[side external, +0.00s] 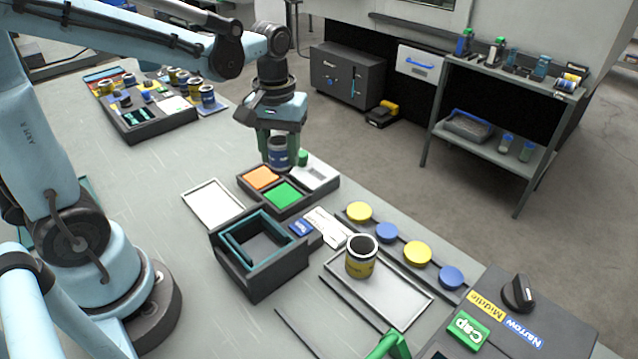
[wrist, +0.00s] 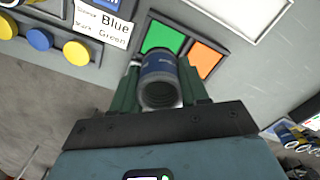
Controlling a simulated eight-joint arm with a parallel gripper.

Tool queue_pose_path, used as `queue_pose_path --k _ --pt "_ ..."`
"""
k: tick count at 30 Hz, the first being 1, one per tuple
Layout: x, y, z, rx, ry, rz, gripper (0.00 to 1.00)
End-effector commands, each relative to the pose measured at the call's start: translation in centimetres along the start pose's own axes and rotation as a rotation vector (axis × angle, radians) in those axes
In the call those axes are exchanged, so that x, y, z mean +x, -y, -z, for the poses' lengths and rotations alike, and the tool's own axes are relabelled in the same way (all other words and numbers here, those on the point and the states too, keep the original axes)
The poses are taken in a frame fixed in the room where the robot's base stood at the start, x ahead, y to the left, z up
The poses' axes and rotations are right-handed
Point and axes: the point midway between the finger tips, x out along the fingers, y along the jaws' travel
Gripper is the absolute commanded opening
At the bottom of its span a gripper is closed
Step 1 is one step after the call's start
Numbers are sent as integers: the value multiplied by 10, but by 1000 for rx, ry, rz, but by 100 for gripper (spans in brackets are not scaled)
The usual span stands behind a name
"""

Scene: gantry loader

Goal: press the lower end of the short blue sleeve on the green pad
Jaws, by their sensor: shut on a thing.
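My gripper (side external: 279,147) is shut on the short blue sleeve (side external: 279,160), which it holds upright. In the wrist view the blue sleeve (wrist: 159,68) sits between the two green fingers, its open end facing the camera. The green pad (side external: 284,195) lies in a dark tray (side external: 262,207), beside an orange pad (side external: 261,177). In the side view the sleeve appears above the tray, behind the green pad, apart from it. In the wrist view the sleeve's far end overlaps the near edge of the green pad (wrist: 163,36). The sleeve's lower rim is hidden there.
A dark box with a teal-edged opening (side external: 258,272) stands in front of the tray. A yellow-banded cup (side external: 361,262) stands on a metal tray (side external: 385,298). Yellow and blue discs line the right edge. A white-lined tray (side external: 213,203) lies left.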

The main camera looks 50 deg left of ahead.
Motion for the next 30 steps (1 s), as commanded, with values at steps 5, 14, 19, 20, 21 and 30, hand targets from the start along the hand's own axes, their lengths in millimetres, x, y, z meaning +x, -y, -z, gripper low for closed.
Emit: queue_pose_path --k 5,14,19,20,21,30 --pt "6 4 5 -10 0 0 0" --pt "30 3 5 -10 -2 1 0" --pt "46 3 5 -10 -3 1 0" --pt "48 3 5 -10 -3 1 0" --pt "52 3 5 -10 -2 1 0" --pt "70 3 4 -9 0 0 0"
